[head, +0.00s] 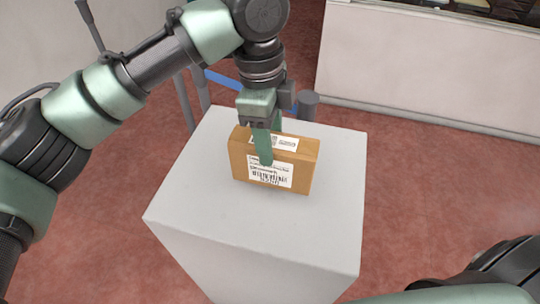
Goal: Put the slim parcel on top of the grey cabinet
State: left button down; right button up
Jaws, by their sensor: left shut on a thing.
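The slim parcel (299,170) is a narrow brown cardboard box with white labels, one with a barcode, on its front and top. It stands upright on its long edge at the top of the pale grey cabinet (247,228). It appears to rest on the surface, though a small gap is hard to rule out. My left gripper (268,150) comes down from above and is shut on the parcel, one finger across the front face. The other finger is mostly hidden behind the box. My right gripper is out of view; only part of my right arm shows at the bottom right.
The cabinet top has free room in front of the parcel and at both sides. Behind the cabinet are a dark post (309,106) and a blue bar (222,79). A white counter (415,75) stands at the back right. The reddish floor is otherwise clear.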

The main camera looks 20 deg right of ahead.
pick_arm(q)
notch_tip(320, 180, down, 2)
jog(key=shift+d+f, duration=0.1)
notch_tip(320, 180, down, 3)
jog(key=shift+f+p, duration=0.2)
jog(key=shift+p, duration=0.35)
jog(key=shift+f, duration=0.3)
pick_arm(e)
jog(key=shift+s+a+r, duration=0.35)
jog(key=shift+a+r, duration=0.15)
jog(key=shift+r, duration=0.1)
pick_arm(q)
jog(key=c, duration=0.6)
grip_release()
jog(key=shift+f, duration=0.1)
jog(key=shift+c, duration=0.2)
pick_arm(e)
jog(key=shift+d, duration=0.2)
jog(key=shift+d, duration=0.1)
